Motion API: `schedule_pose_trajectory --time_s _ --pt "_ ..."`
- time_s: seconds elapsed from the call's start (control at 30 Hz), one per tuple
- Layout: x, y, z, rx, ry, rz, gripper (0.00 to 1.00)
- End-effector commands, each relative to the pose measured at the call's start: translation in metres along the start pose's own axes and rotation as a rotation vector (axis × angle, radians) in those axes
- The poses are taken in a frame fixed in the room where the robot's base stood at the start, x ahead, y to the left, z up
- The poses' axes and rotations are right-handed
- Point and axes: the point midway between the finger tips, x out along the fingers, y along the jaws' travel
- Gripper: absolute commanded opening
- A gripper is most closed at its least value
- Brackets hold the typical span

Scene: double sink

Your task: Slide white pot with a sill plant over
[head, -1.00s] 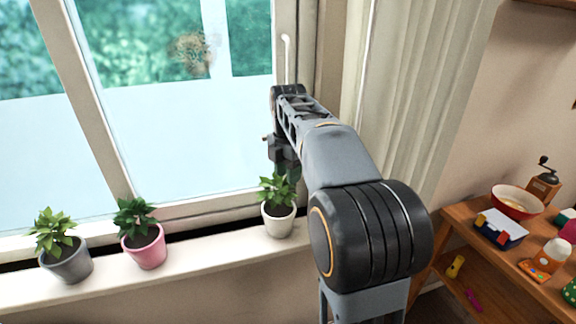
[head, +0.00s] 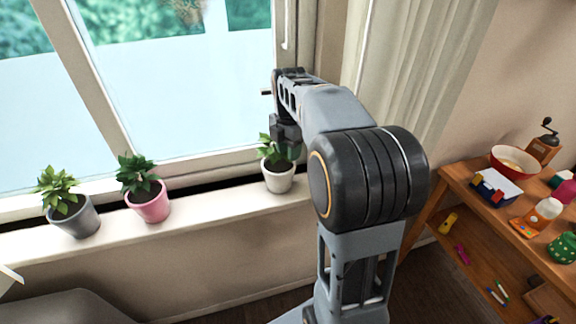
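The white pot (head: 279,182) with a leafy green plant (head: 273,152) stands upright on the window sill (head: 225,206), right of the other pots. My gripper (head: 287,146) is at the plant's upper right, close behind or against its leaves. The fingertips are mostly hidden by the arm and leaves, so I cannot tell whether they are open or shut, or whether they touch the plant or pot.
A pink pot (head: 150,207) and a grey pot (head: 75,221), both with plants, stand farther left on the sill. Bare sill lies between the pink and white pots. The window is behind. A wooden shelf (head: 465,190) with a red-rimmed bowl (head: 514,161) stands at the right.

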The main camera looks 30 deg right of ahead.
Motion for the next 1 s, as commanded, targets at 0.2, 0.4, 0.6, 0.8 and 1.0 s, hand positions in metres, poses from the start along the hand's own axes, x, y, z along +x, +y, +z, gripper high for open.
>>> schedule_pose_trajectory --time_s 0.2,0.4,0.6,0.8,1.0 --pt "0.034 -0.001 0.000 0.000 0.001 -0.002 0.36" --pt "0.054 0.000 0.000 0.000 0.000 -0.001 0.36" --pt "0.063 0.000 0.000 0.000 0.000 0.000 0.36" --pt "0.065 0.000 0.000 0.000 -0.001 0.001 0.36" --pt "0.064 0.000 0.000 0.000 0.000 0.001 0.31"
